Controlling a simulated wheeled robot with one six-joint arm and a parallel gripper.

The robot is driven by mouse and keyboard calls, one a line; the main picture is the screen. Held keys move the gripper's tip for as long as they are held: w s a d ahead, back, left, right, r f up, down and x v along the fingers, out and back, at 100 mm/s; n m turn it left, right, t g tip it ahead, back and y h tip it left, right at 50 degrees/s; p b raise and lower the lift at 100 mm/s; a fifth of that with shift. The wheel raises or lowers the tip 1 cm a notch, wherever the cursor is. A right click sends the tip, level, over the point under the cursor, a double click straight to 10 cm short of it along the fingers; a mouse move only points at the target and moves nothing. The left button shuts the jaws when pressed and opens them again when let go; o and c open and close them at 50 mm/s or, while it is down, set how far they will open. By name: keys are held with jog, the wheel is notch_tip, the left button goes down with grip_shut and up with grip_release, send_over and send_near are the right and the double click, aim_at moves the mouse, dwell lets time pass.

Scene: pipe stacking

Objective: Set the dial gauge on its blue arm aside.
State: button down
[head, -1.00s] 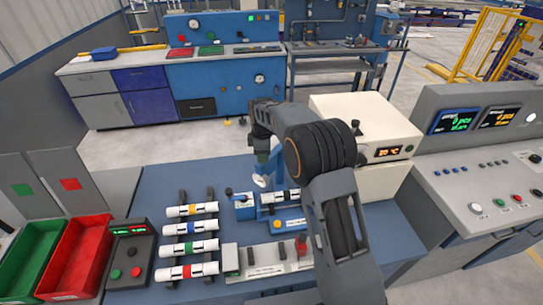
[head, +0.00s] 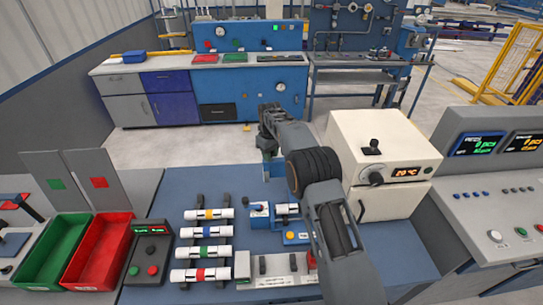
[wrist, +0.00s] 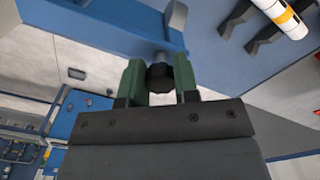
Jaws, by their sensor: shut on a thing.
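The blue arm (head: 267,168) of the dial gauge shows in the head view just below my gripper (head: 268,142), above the back of the blue table. In the wrist view the blue arm (wrist: 100,25) crosses the top left. A dark round knob on it sits between the green-padded fingers of my gripper (wrist: 160,82), which are shut on it. The gauge's dial face cannot be made out in either current view. The small blue fixture (head: 259,217) stands on the table in front, partly hidden by my arm.
A rack with several white banded pipes (head: 208,231) stands left of the fixture. A cream oven (head: 390,150) stands to the right. Red (head: 100,250) and green (head: 55,250) bins lie at the left. The blue tabletop (head: 180,185) is bare behind the rack.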

jog(key=shift+w+r+m, duration=0.1)
jog(key=shift+w+m, duration=0.15)
jog(key=shift+m, duration=0.05)
jog(key=c, duration=0.9)
grip_release()
jog(key=shift+o, duration=0.2)
notch_tip(320, 180, up, 12)
dwell(0.3)
